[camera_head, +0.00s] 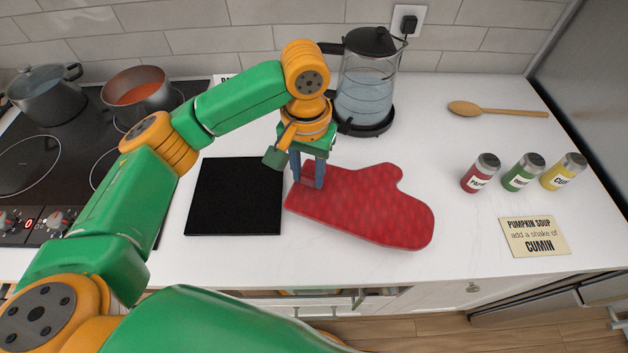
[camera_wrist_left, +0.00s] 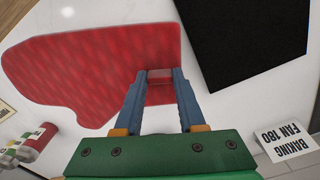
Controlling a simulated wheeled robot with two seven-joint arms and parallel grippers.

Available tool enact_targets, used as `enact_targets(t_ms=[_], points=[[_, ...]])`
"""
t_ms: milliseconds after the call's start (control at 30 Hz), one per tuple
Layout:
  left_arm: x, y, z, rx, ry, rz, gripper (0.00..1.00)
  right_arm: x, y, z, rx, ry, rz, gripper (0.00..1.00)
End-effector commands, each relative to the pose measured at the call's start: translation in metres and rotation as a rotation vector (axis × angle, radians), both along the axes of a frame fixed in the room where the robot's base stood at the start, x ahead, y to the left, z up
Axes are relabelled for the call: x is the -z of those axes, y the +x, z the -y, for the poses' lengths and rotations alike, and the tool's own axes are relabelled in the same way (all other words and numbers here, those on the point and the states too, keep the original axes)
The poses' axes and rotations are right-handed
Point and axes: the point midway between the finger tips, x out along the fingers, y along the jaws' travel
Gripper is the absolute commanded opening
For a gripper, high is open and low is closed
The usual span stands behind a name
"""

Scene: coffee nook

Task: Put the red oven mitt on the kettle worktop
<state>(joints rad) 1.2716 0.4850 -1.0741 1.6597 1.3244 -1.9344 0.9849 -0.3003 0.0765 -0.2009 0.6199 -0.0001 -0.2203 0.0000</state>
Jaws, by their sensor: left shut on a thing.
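The red oven mitt (camera_head: 372,208) lies on the white kettle worktop (camera_head: 425,135), just right of a black square mat. It looks flat, with its thumb toward the back. My left gripper (camera_head: 307,184) points down over the mitt's left, cuff end, and its fingers are shut on the mitt there. In the left wrist view the mitt (camera_wrist_left: 95,75) spreads left from the fingers, and a red piece sits between the fingertips (camera_wrist_left: 160,78). The kettle (camera_head: 366,85), glass with water, stands behind the gripper on its black base. My right gripper is not in view.
The black mat (camera_head: 235,196) lies left of the mitt. A hob with a grey pot (camera_head: 46,95) and a soup pan (camera_head: 137,92) is further left. Several spice jars (camera_head: 523,172), a wooden spoon (camera_head: 497,110) and a recipe card (camera_head: 534,236) are right. The worktop between mitt and spoon is clear.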

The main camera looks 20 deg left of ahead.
Motion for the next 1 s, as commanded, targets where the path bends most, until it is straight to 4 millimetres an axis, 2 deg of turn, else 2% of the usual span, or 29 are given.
enact_targets(t_ms=[100,200,300,600,633,700,733,1000], points=[[0.012,0.009,0.006,-0.001,0.002,-0.001,0.00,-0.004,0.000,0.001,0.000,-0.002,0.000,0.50],[0.030,0.008,0.006,0.000,0.003,-0.002,0.00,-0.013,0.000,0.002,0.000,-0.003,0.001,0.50],[0.041,0.009,0.005,0.000,0.003,0.002,0.00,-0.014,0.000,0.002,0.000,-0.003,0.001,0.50],[0.045,0.008,0.006,0.000,0.001,0.002,0.00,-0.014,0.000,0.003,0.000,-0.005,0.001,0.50],[0.045,0.009,0.006,0.000,0.001,0.003,0.44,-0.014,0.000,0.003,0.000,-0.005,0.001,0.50],[0.045,0.009,0.006,0.000,0.001,0.003,0.63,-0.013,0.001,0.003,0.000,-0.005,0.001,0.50],[0.045,0.009,0.006,0.000,0.001,0.003,0.69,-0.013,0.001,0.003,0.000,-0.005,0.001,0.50],[0.045,0.009,0.006,0.000,0.001,0.003,0.69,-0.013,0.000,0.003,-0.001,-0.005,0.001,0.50]])
